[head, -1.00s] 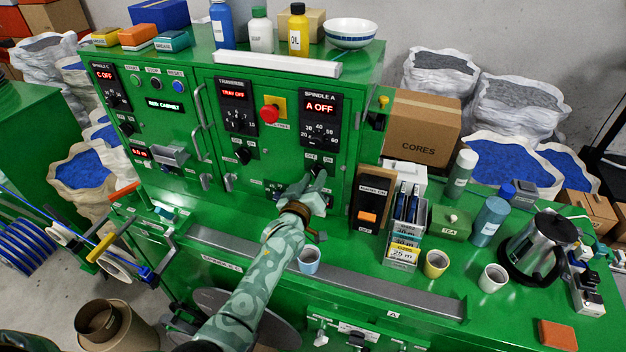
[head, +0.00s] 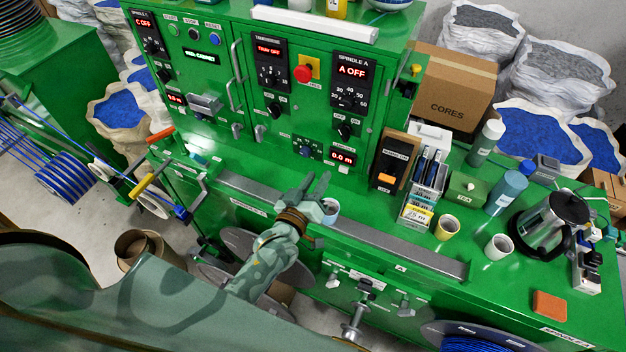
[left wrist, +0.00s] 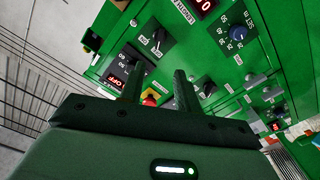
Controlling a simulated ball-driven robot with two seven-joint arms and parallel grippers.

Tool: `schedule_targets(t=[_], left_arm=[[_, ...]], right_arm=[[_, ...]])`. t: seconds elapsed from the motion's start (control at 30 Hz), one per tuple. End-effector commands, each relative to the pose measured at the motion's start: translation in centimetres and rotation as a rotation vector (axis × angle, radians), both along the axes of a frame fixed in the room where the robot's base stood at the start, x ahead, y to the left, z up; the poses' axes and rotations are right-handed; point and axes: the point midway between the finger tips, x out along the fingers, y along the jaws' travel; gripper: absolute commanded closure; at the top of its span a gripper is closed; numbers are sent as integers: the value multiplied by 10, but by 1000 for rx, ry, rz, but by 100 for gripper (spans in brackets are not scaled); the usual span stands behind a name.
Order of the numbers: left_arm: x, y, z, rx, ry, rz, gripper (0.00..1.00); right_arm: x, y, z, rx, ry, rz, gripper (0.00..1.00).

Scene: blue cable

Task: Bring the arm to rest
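My left gripper (head: 316,182) is in front of the green control cabinet (head: 215,130), above the front ledge and close to a light blue mug (head: 331,209). Its two fingers stand apart with nothing visible between them. The left wrist view shows the fingers (left wrist: 158,80) spread, with the cabinet's knobs and displays beyond them. The spindle A display (head: 352,72) reads "A OFF" and the length display (head: 342,157) reads "0.0 m". My right gripper is not in view.
A grey rail (head: 400,252) runs along the bench front. A yellow mug (head: 446,227), a white mug (head: 499,247) and a metal kettle (head: 548,225) stand at the right. A blue cable reel (head: 65,178) is at the left. An orange block (head: 549,306) lies on the bench.

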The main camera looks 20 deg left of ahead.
Motion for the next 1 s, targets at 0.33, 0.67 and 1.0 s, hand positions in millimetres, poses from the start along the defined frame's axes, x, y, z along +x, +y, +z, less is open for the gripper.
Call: schedule_targets(t=[0.33,0.67,1.0], left_arm=[[-15,1,0,1,-1,1,67],[-15,1,0,0,-1,1,67],[-62,-14,-152,271,371,-127,67]], right_arm=[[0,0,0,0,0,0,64],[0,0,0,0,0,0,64],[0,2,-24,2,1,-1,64]])
